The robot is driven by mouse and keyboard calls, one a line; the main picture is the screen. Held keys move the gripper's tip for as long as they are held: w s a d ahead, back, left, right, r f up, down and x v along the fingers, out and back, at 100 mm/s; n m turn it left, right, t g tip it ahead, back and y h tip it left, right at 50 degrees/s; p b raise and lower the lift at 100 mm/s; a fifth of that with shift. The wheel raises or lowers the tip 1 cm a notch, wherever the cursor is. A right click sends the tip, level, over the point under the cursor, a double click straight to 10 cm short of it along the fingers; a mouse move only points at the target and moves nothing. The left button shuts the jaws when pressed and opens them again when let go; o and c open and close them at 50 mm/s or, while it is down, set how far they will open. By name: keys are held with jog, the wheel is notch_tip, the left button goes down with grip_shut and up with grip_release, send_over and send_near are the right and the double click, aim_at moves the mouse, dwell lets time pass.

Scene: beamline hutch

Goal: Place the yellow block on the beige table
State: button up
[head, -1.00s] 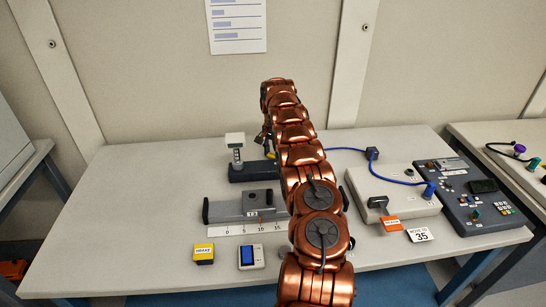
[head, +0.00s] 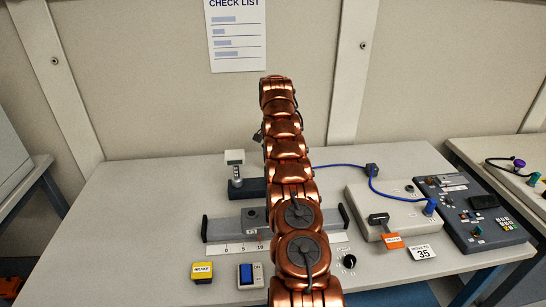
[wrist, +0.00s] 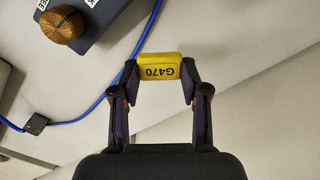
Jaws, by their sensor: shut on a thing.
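The yellow block (wrist: 160,67), labelled G470 and upside down in the wrist view, is between the fingertips of my gripper (wrist: 160,78), which is shut on it. In the head view my copper arm hides the block and nearly all of the gripper. The beige table (head: 130,215) is the long bench in front of me. In the wrist view pale surfaces lie behind the block, and I cannot tell the block's height above the table.
A yellow-and-black brake box (head: 202,271) and a blue-switched box (head: 250,275) stand at the front. A slide rail (head: 225,229) and a small post (head: 236,170) lie behind. A beige control box (head: 385,206), blue cable (head: 335,165) and dark panel (head: 475,215) fill the right. The table's left side is clear.

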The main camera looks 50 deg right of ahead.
jog(key=shift+r+p, duration=0.75)
jog(key=shift+r, duration=0.45)
